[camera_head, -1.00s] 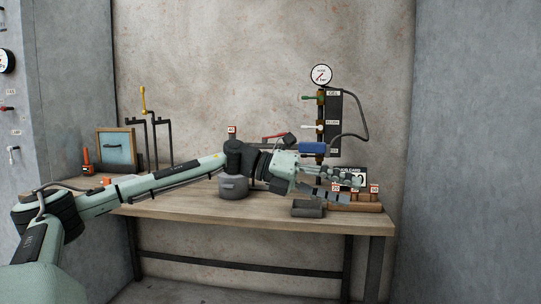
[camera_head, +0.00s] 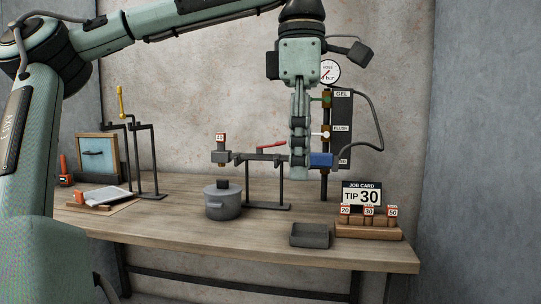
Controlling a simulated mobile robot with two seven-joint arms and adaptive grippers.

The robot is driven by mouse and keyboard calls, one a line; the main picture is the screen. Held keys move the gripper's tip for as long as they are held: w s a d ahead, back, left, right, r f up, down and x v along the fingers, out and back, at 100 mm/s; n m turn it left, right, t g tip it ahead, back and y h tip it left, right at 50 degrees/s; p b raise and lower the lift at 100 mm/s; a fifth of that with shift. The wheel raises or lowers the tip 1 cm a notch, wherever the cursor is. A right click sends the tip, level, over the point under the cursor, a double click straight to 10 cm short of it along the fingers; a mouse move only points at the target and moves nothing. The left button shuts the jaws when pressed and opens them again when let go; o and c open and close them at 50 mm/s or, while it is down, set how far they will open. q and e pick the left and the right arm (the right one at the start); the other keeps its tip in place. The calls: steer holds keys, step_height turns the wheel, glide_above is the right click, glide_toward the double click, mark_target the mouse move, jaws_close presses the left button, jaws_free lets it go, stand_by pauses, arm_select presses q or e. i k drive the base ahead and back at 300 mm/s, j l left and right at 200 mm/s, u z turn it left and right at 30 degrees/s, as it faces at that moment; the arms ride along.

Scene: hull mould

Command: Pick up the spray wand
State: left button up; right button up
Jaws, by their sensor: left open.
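The spray wand (camera_head: 246,157) lies level on a dark stand (camera_head: 268,206) on the bench. It has a tip tagged 40 (camera_head: 221,139) at its left end, a red lever (camera_head: 271,144) on top and a blue grip (camera_head: 321,160) at its right end. My left gripper (camera_head: 299,172) points down at the wand, just left of the blue grip. Its fingers overlap in this view and hide part of the wand. It is open; I cannot tell whether the fingers touch the wand. My right gripper is not in view.
A lidded grey pot (camera_head: 222,204) stands in front of the wand. A grey tray (camera_head: 310,236), tip rack (camera_head: 368,229) and job card reading TIP 30 (camera_head: 362,194) are at right. A valve column (camera_head: 326,110) with hose (camera_head: 379,120) stands behind. A yellow-handled tool (camera_head: 121,102) hangs at left.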

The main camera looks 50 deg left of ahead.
mark_target(221, 157)
steer(key=i+j, duration=0.55)
steer(key=j, duration=0.15)
steer(key=i+j, duration=0.55)
steer(key=j, duration=0.15)
